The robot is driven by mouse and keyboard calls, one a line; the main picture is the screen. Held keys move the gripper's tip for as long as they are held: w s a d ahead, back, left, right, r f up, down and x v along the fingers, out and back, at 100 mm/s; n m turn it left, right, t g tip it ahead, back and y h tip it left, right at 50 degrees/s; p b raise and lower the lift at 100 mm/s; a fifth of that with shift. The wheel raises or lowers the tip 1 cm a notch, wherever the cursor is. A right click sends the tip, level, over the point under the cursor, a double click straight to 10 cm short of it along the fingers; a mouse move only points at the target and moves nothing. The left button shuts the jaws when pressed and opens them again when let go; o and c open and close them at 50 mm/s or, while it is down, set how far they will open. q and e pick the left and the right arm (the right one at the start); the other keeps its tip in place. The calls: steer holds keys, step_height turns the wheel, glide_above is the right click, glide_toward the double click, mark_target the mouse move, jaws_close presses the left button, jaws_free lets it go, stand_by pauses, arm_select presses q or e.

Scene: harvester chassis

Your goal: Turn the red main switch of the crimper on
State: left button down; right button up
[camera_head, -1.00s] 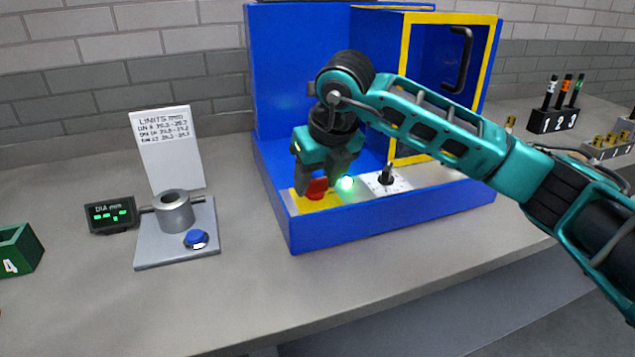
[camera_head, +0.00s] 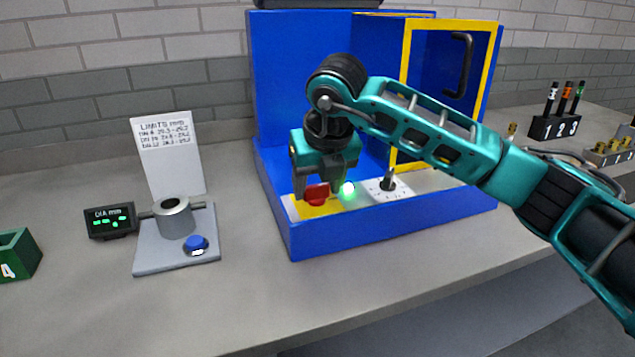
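The red main switch (camera_head: 317,195) sits on a yellow plate (camera_head: 318,211) at the front left of the blue crimper (camera_head: 375,229). Its handle looks to lie roughly crosswise in the picture. A green lamp (camera_head: 348,189) right of it glows. My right gripper (camera_head: 318,188) points down at the switch, with its fingers apart, one at each side of the red handle. I see no clear grip on it, and contact cannot be told. My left gripper is not in view.
The crimper's yellow-framed door (camera_head: 407,100) stands behind my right arm. A black lever (camera_head: 388,181) on a white plate is right of the lamp. A gauge stand (camera_head: 174,217) with a blue button is at the left. The front of the bench is clear.

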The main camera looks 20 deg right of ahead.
steer(key=o, duration=0.3)
steer(key=shift+s+r, duration=0.1)
steer(key=shift+r, duration=0.15)
steer(key=v, duration=1.2)
steer(key=shift+r, duration=0.2)
steer(key=shift+s, duration=0.1)
